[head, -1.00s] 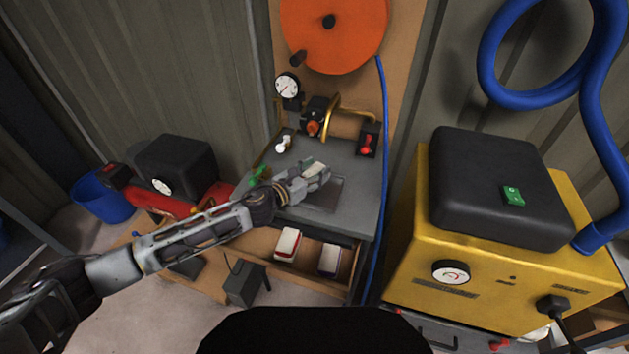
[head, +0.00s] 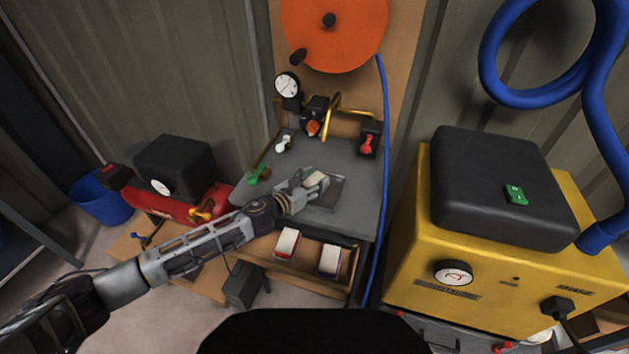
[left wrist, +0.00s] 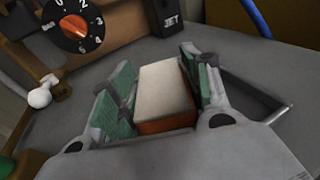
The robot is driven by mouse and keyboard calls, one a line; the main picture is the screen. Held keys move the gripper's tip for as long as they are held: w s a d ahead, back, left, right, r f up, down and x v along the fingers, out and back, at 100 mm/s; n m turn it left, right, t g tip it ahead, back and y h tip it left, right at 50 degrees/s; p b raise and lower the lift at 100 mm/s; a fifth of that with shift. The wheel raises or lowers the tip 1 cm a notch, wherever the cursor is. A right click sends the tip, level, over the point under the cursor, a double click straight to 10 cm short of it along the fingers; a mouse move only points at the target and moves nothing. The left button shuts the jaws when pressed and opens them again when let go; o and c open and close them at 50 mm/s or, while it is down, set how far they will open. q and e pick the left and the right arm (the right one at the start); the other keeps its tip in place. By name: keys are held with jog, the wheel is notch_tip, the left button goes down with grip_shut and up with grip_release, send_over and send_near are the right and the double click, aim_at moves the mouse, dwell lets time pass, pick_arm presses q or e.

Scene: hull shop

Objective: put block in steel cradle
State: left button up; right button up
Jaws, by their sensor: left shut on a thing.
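My left gripper (head: 314,184) reaches over the grey bench top and is shut on a block. In the left wrist view the block (left wrist: 164,96) has a pale top and orange-brown sides and sits between the green finger pads (left wrist: 160,97). The steel cradle (head: 337,193) is a shallow, dark rectangular frame on the bench, partly hidden by the gripper. Its rim (left wrist: 272,112) shows right of the block in the left wrist view. The block is over or within the cradle; I cannot tell whether it touches the bottom. My right gripper is not in view.
An open drawer (head: 310,277) below holds a red-and-white block (head: 287,242) and a purple-and-white one (head: 329,260). Valves, a gauge (head: 287,84) and a dial line the bench's back. A yellow machine (head: 480,270) stands right, a red compressor (head: 175,200) left.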

aim_at(314, 180)
pick_arm(q)
jog(key=o, duration=1)
jog(key=shift+r, duration=0.15)
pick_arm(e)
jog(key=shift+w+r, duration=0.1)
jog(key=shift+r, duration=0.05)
pick_arm(q)
jog(key=shift+v, duration=2.35)
jog(key=v, duration=0.5)
jog(key=shift+v, duration=0.85)
jog(key=shift+s+a, duration=0.15)
jog(key=shift+a, duration=0.1)
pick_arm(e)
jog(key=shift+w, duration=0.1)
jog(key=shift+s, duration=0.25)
